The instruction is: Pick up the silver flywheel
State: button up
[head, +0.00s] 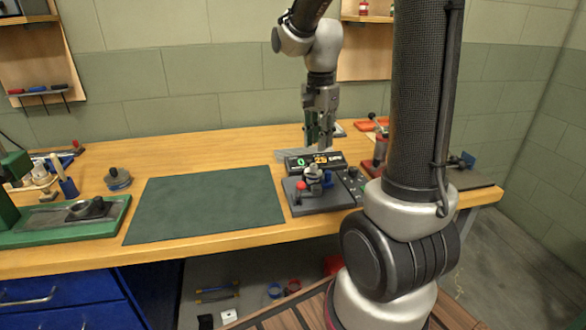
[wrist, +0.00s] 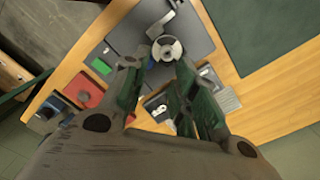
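A silver round part with a dark centre, which looks like the flywheel (wrist: 168,48), sits on a dark grey machine base in the wrist view. In the head view it appears as a small silver piece (head: 313,174) on the machine (head: 328,202), beside a red knob. My gripper (head: 320,143) hangs fingers down above the machine, apart from the silver part. In the wrist view my gripper (wrist: 157,68) is open with nothing between its green-padded fingers. The silver part lies just beyond the fingertips.
A display with lit digits (head: 314,161) stands behind the silver part. A green mat (head: 207,202) lies left of the machine. A grey disc with a dark knob (head: 118,179) and a green tray (head: 110,222) are farther left. A red box (wrist: 85,88) shows in the wrist view.

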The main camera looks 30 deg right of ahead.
aim_at(313, 167)
jog(key=f+m, duration=0.1)
jog(key=f, duration=0.1)
jog(key=f+m, duration=0.1)
jog(key=f, duration=0.2)
jog(key=a+f+m, duration=0.1)
jog(key=f, duration=0.1)
jog(key=shift+w+f, duration=0.25)
grip_shut()
